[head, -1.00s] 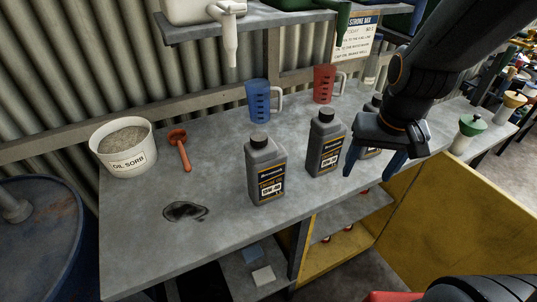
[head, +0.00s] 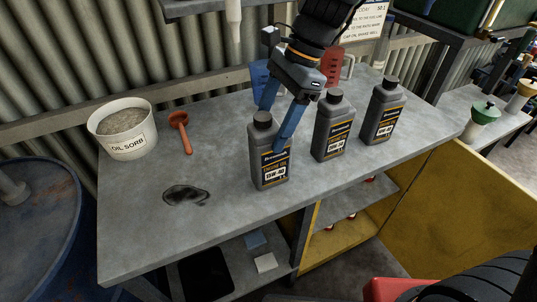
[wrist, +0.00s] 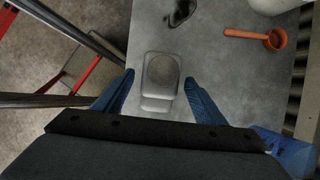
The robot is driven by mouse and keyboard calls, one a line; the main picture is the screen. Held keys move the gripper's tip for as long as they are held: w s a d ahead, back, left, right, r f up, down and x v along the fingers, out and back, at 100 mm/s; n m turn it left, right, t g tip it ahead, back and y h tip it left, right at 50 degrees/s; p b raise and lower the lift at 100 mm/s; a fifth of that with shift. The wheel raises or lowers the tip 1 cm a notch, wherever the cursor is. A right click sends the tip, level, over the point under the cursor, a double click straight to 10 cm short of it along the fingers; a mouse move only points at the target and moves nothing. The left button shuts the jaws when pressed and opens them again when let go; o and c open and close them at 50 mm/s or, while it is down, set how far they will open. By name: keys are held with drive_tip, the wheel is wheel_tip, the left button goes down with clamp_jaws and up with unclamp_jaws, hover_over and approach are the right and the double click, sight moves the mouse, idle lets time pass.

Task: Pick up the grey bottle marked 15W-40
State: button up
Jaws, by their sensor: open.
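The grey bottle marked 15W-40 (head: 271,160) stands upright on the grey bench, the leftmost of three similar grey bottles. My gripper (head: 276,128) is over it with its blue fingers spread, one behind the bottle's left side and one in front of its right. In the wrist view the bottle (wrist: 160,78) shows from above, between and just beyond the open fingertips of my gripper (wrist: 159,86). The fingers look apart from the bottle on both sides.
Two more grey bottles stand to the right, a middle one (head: 333,128) close by and a far one (head: 383,110). A blue jug (head: 259,76) and red jug (head: 335,66) stand behind. An oil sorb tub (head: 122,130), orange scoop (head: 181,133) and dark spill (head: 186,195) lie left.

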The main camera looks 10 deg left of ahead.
sight(264, 147)
drive_tip(key=shift+d+p+x, duration=0.15)
drive_tip(key=shift+p+x, duration=0.35)
drive_tip(key=shift+x, duration=1.05)
drive_tip(key=shift+d+p+x, duration=0.1)
drive_tip(key=shift+p+x, duration=0.35)
drive_tip(key=shift+x, duration=1.15)
drive_tip(key=shift+w+f, duration=0.1)
drive_tip(key=shift+w, duration=0.05)
clamp_jaws()
